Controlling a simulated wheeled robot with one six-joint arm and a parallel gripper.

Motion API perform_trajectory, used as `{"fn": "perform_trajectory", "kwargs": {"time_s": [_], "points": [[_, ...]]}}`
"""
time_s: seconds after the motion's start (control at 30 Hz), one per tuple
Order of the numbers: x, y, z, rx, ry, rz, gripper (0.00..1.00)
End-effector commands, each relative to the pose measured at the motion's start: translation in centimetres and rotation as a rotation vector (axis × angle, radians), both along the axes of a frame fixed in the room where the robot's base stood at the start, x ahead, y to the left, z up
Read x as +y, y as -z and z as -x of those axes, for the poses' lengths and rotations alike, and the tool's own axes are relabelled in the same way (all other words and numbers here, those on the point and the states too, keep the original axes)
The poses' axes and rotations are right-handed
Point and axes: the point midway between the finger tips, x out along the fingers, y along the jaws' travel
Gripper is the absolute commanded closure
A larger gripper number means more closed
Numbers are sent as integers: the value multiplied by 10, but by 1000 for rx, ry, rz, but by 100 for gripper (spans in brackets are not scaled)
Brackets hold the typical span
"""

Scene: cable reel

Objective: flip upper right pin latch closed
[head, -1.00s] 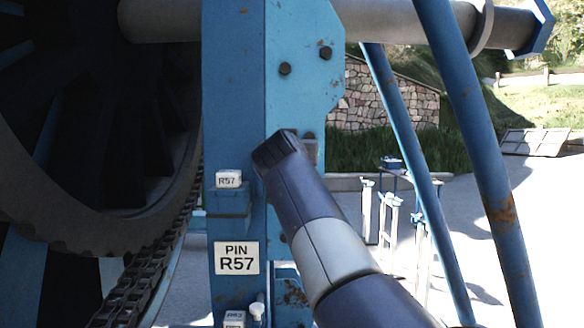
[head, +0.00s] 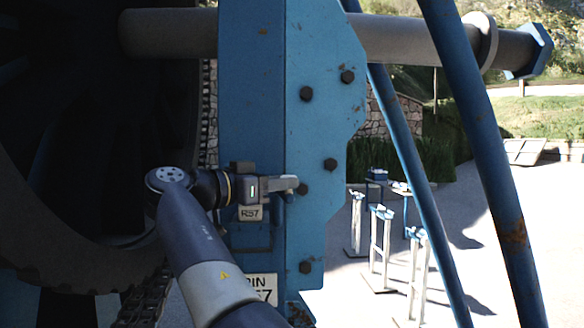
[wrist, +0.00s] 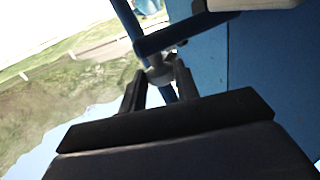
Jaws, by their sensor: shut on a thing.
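The blue upright plate (head: 322,120) of the reel stand carries several dark bolts and R57 labels. My gripper (head: 286,185) is at the plate's middle, just above the R57 tag, pointing right. In the wrist view, its two dark fingers (wrist: 158,88) are on either side of a small grey knob-like piece, which I take to be part of the pin latch (wrist: 160,72). A dark bar runs from there to the upper right. The gripper is shut on this piece. In the head view the gripper largely hides the latch, so its angle cannot be told.
The dark reel (head: 60,150) and a chain (head: 140,300) are left of the plate. A grey shaft (head: 410,42) crosses above. Blue slanted struts (head: 490,150) stand at right. Several white-legged stands (head: 380,245) stand on the open paved ground behind.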

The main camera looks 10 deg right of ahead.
Motion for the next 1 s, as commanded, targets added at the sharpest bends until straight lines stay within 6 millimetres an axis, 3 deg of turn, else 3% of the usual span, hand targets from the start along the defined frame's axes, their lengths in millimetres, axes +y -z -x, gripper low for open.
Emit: {"fn": "perform_trajectory", "kwargs": {"time_s": [0.33, 0.97, 1.0], "points": [[21, -3, 6, 2, 133, 0, 100], [26, 1, 7, 3, 169, 0, 100], [26, 1, 7, 3, 168, -1, 68]]}}
